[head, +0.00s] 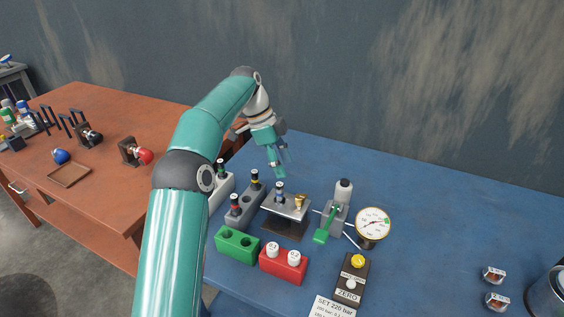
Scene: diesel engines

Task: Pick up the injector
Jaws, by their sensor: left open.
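A dark injector with a blue band (280,191) stands upright in the grey metal stand (286,208) on the blue bench. Other dark injectors stand in grey holders to its left: one with a yellow band (255,179), one with a red band (236,204) and one with a green band (221,168). My left gripper (279,170) is open, pointing down just above and behind the blue-banded injector. No injector shows clearly between its fingers. Whether the fingertips touch anything is too small to tell. My right gripper is not in view.
A green block (237,245) with holes and a red block (283,264) with white caps lie in front. A hand pump with a green lever (326,226), a gauge (373,223) and a ZERO box (351,279) stand to the right.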

